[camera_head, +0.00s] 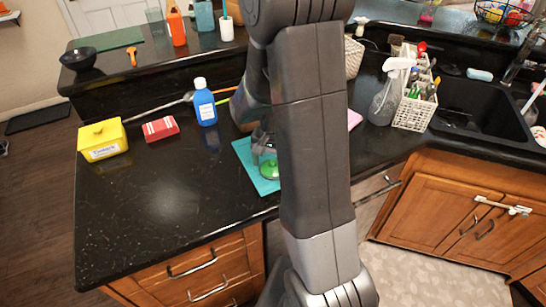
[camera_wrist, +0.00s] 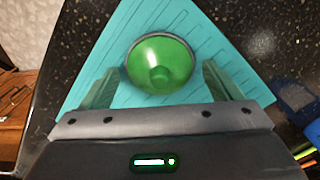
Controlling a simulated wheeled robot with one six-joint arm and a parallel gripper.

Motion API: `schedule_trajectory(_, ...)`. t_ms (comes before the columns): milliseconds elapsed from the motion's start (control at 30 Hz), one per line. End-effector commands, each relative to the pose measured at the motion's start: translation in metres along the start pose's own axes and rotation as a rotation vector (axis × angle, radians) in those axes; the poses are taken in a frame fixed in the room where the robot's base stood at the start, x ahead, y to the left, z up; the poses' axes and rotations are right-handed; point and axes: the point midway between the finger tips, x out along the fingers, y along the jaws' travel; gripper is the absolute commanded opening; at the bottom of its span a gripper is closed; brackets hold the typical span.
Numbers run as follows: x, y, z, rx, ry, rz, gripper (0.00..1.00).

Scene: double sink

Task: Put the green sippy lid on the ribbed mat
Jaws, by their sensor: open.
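The green sippy lid (camera_wrist: 160,62) lies on the teal ribbed mat (camera_wrist: 110,38) on the black counter. In the head view the lid (camera_head: 269,169) shows in part beside my arm, over the mat (camera_head: 243,148). My gripper (camera_wrist: 160,88) is open, its two fingers apart on either side of the lid's near part in the wrist view. I see no contact between the fingers and the lid. My arm hides the right part of the mat in the head view.
A blue bottle (camera_head: 205,103), a red box (camera_head: 160,129) and a yellow box (camera_head: 102,139) stand to the left. A spray bottle (camera_head: 388,95), a white basket (camera_head: 415,110) and the sink (camera_head: 480,108) are to the right. The front-left counter is clear.

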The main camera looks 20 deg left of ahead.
Motion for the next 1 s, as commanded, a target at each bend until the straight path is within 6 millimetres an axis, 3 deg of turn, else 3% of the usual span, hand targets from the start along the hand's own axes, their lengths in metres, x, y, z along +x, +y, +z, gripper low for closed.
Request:
schedule_trajectory(167, -0.014, -0.001, -0.001, 0.0, 0.003, -0.003, 0.85)
schedule_trajectory(700, -0.112, 0.0, -0.001, 0.0, 0.002, -0.002, 0.85)
schedule_trajectory(1000, -0.123, 0.0, 0.0, 0.0, 0.0, 0.0, 0.85)
